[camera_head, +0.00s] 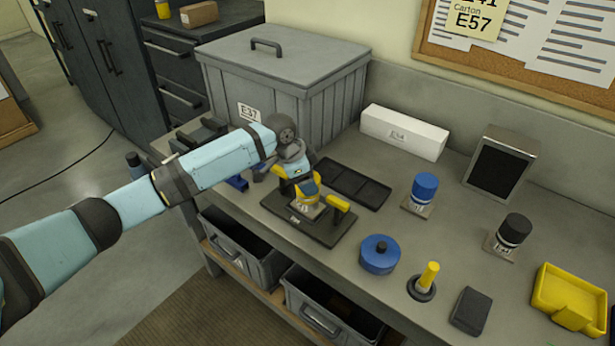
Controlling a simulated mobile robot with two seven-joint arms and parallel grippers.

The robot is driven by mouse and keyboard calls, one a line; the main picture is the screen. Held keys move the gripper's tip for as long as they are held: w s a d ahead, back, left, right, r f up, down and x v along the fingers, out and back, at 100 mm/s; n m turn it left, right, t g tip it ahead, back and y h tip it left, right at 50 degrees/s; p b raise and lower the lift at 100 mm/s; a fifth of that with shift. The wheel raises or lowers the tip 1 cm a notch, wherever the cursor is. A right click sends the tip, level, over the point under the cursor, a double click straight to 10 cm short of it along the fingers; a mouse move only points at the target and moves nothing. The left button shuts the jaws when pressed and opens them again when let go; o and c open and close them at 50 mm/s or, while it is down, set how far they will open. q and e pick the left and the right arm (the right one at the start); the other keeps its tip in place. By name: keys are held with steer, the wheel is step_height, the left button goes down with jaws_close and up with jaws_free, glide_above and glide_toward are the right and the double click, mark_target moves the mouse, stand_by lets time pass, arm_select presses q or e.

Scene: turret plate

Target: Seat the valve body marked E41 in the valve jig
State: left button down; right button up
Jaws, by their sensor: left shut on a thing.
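My left gripper (306,186) is shut on a small valve body (305,208) with a pale lower part, largely hidden by the fingers. Its mark cannot be read. It is over the middle of the valve jig, a dark base plate (331,229) with a yellow handle (339,203) at its right. I cannot tell whether the body rests in the jig or is just above it. A blue-capped valve body (425,187) and a black-capped one (514,229) stand upright on labelled plates to the right; their marks are too small to read. My right gripper is not in view.
A grey lidded bin (285,85) marked E37 stands behind the arm. A black tray (353,186), white box (404,133), blue round part (379,254), yellow-handled tool (427,279), dark block (469,311) and yellow bin (571,298) lie on the bench (456,214).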

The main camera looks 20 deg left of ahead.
arm_select(q)
steer(key=shift+f, duration=0.1)
stand_by(0.3)
steer(key=shift+c, duration=0.5)
jaws_free()
steer(key=shift+f, duration=0.1)
steer(key=b+v, duration=0.1)
steer(key=v, duration=1.3)
steer(key=shift+b, duration=0.35)
steer(key=shift+d, duration=0.1)
